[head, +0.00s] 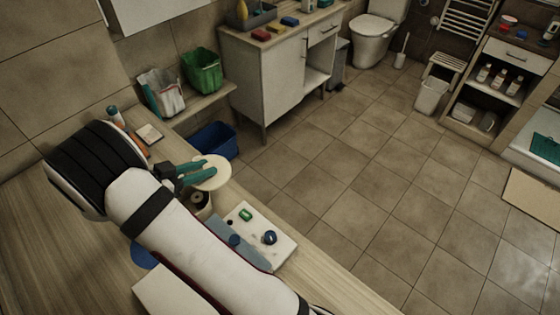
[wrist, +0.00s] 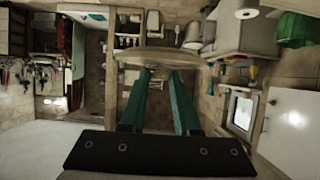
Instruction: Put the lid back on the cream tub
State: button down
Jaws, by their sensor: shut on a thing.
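My gripper (head: 197,174) has teal fingers and is shut on a round cream lid (head: 215,175). It holds the lid up over the worktop's far edge. In the wrist view the lid (wrist: 160,57) shows nearly edge-on at the tips of my gripper (wrist: 160,75). The cream tub (head: 204,211) stands on the worktop just below the lid in the head view, partly hidden by my arm and the fingers. Its top looks open and dark inside. The lid is apart from the tub, as far as I can see.
A pale board (head: 282,249) right of the tub holds a green item (head: 246,214) and a dark blue round item (head: 269,237). A small box (head: 149,134) and bottles lie beyond my gripper. A blue bin (head: 214,140) stands past the worktop edge.

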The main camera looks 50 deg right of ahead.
jog(key=w+a+n+t, duration=0.2)
jog(key=a, duration=0.4)
jog(key=shift+w+f, duration=0.1)
jog(key=shift+f, duration=2.9)
jog(key=shift+a, duration=0.15)
jog(key=shift+f, duration=0.15)
jog(key=shift+c, duration=0.4)
grip_release()
